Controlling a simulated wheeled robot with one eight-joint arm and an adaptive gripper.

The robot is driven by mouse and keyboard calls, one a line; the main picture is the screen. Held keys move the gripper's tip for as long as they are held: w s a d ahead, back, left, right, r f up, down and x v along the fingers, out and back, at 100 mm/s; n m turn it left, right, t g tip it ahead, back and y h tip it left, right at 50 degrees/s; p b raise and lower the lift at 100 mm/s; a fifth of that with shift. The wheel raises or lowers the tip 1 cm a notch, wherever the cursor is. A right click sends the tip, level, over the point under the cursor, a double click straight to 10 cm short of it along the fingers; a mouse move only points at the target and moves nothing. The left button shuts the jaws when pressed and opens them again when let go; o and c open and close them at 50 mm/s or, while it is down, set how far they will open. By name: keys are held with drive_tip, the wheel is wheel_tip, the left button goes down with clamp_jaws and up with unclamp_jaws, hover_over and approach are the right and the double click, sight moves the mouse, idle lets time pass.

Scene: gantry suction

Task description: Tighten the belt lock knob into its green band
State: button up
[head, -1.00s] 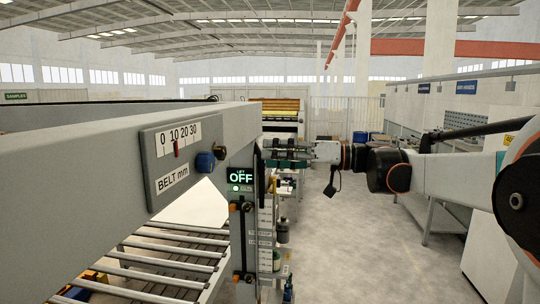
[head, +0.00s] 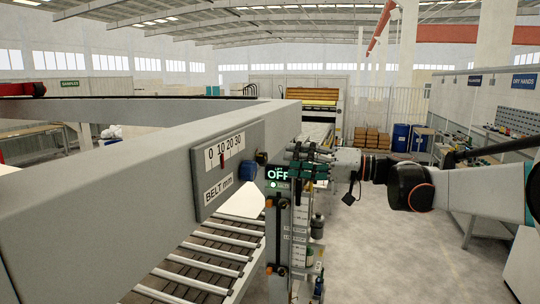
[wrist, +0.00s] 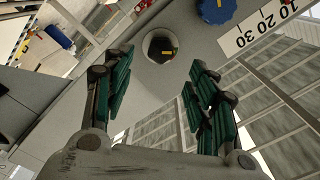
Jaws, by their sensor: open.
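A dark round knob with a yellow mark (wrist: 160,47) sits on a pale round plate on the grey beam, ahead of and between my fingers in the wrist view. It also shows in the head view (head: 262,158), left of my gripper. A blue knob (head: 231,172) is beside it, nearer the scale, and shows at the top of the wrist view (wrist: 215,10). No label tells which is the belt lock knob, and I cannot make out a green band. My gripper (head: 300,165), with green finger pads, is open and empty, apart from both knobs.
The BELT mm scale plate (head: 228,165) has a red pointer near 10. A roller conveyor (head: 215,245) runs below the beam (head: 90,210). Open floor lies to the right.

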sight(267, 159)
drive_tip(key=p+x, duration=0.1)
drive_tip(key=x, duration=0.6)
drive_tip(key=shift+w+a, duration=0.1)
drive_tip(key=shift+a, duration=0.1)
